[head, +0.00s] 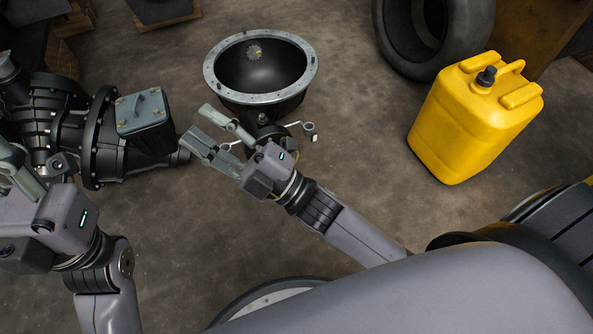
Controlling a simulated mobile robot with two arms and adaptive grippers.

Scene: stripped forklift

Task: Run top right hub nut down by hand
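No hub nut can be made out in the head view. My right gripper (197,125) is in mid-picture, its two grey fingers pointing up-left and spread apart with nothing visible between them. It is between the black gearbox-like assembly (100,140) at left and the black bowl-shaped housing (262,72) with a grey bolted flange. Its fingertips appear near the assembly's right end; I cannot tell if they touch. My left gripper (20,170) is at the left edge, in front of the assembly, partly cut off; its fingertips are not clear.
A yellow jerrycan (470,120) stands on the floor at right. A black tyre (435,35) lies behind it. A small dark part with silver levers (308,130) shows behind my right gripper. The brown floor between the housing and the jerrycan is clear.

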